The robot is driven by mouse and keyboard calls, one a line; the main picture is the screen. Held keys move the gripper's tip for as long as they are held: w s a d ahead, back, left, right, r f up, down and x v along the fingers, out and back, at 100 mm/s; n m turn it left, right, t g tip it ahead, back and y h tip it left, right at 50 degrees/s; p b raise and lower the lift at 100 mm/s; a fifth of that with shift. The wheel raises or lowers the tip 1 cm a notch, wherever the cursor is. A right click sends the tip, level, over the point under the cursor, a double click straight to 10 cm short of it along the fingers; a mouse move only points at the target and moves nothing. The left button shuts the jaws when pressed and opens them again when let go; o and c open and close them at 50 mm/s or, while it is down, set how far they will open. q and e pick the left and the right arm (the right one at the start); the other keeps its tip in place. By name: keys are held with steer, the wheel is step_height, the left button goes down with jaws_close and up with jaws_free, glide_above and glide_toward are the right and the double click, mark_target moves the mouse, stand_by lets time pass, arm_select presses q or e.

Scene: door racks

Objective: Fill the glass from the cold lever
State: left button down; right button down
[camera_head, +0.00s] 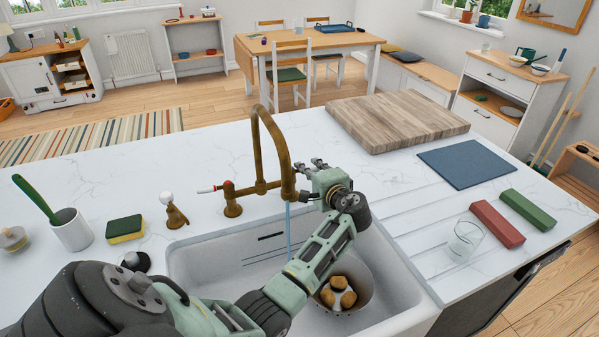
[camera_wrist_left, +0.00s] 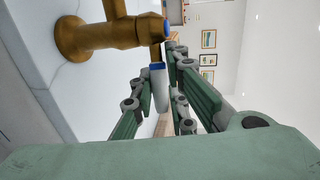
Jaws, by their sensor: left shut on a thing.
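The brass tap (camera_head: 262,186) stands behind the white sink (camera_head: 190,262), its spout arching over the basin. My left gripper (camera_head: 308,180) is at the tap's right side. In the left wrist view, its fingers (camera_wrist_left: 165,95) are shut on the cold lever (camera_wrist_left: 159,80), which has a blue band and a white handle. A thin blue stream of water (camera_head: 288,228) falls from the spout into the sink. The clear glass (camera_head: 465,241) stands upright on the grooved drainboard at the right, away from the stream; I cannot tell whether it holds anything. My right gripper is not in view.
A red-tipped lever (camera_head: 208,190) sticks out at the tap's left. A colander (camera_head: 358,283) with brown round things sits in the sink. Red (camera_head: 497,224) and green (camera_head: 528,210) blocks lie right of the glass. A cutting board (camera_head: 397,120) and blue mat (camera_head: 467,164) lie behind.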

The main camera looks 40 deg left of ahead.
arm_select(q)
steer(key=shift+s+r+m+t+p, duration=0.1)
steer(key=shift+s+m+t+p, duration=0.25)
steer(key=shift+t+p, duration=0.1)
steer(key=shift+d+m+t+h+p, duration=0.15)
steer(key=shift+m+t+h+p, duration=0.15)
steer(key=shift+h, duration=0.1)
steer(key=shift+s+d+f+m+t+h+p, duration=0.1)
steer(key=shift+d+m+t+h+p, duration=0.05)
steer(key=shift+m+t+h+p, duration=0.2)
steer(key=shift+s+d+f+m+t+h+p, duration=0.1)
steer(key=shift+m+t+h+p, duration=0.15)
steer(key=shift+t+p, duration=0.15)
steer(key=shift+f, duration=0.1)
steer(key=c, duration=1.8)
jaws_free()
steer(key=shift+o, duration=0.4)
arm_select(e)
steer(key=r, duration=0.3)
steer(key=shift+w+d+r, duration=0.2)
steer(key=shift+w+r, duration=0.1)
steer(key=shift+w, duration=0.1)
